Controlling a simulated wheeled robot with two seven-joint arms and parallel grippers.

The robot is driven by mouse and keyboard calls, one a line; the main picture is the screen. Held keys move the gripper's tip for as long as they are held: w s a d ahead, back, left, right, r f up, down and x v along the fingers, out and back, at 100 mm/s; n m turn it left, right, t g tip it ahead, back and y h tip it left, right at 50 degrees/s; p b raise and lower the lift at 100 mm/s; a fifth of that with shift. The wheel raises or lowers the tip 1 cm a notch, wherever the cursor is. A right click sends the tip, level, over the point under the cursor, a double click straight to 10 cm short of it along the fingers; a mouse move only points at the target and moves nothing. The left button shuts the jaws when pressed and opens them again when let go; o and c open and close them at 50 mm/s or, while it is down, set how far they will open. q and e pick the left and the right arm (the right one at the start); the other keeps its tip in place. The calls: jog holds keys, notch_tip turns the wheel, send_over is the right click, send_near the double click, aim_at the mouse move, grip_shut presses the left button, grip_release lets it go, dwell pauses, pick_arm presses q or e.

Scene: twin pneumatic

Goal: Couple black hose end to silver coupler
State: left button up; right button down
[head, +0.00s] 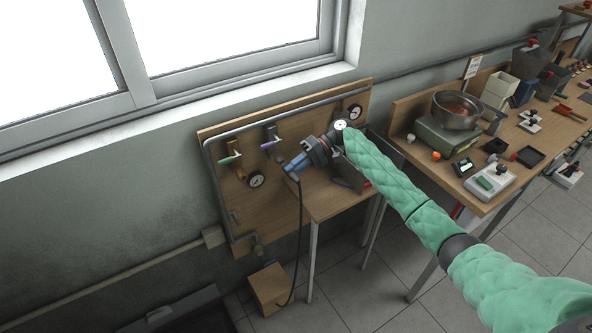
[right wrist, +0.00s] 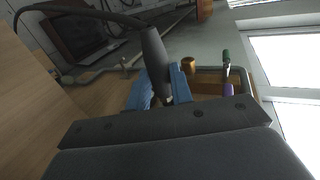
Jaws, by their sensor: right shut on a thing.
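My right gripper (head: 292,166) is in front of the wooden panel, with its blue fingers shut on the black hose end (right wrist: 154,52). In the right wrist view the blue fingers (right wrist: 158,88) clasp the dark sleeve of the hose end, and a small metal tip shows between them. The black hose (head: 299,225) hangs down from the gripper toward the floor. A brass-coloured fitting (right wrist: 188,65) is just beyond the fingers, apart from the hose end. I cannot make out the silver coupler clearly; the gripper hides part of the panel. My left gripper is not in view.
The wooden panel (head: 215,205) carries a green-handled valve (head: 230,160), a purple-handled valve (head: 270,145), a lower gauge (head: 256,180), an upper gauge (head: 355,112) and grey pipe. A wooden box (head: 270,287) is on the floor below. A cluttered bench (head: 405,120) stands at right.

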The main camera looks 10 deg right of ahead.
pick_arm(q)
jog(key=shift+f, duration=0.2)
pick_arm(e)
jog(key=shift+w+a+r, duration=0.1)
jog(key=shift+w, duration=0.2)
jog(key=c, duration=1.2)
grip_release()
jog(key=shift+w, duration=0.1)
jog(key=shift+o, duration=0.2)
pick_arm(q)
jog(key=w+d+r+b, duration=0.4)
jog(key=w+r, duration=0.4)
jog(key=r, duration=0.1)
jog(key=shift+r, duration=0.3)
pick_arm(e)
jog(key=v, duration=0.7)
jog(key=shift+w+d, duration=0.15)
jog(key=shift+d, duration=0.15)
jog(key=shift+r, duration=0.1)
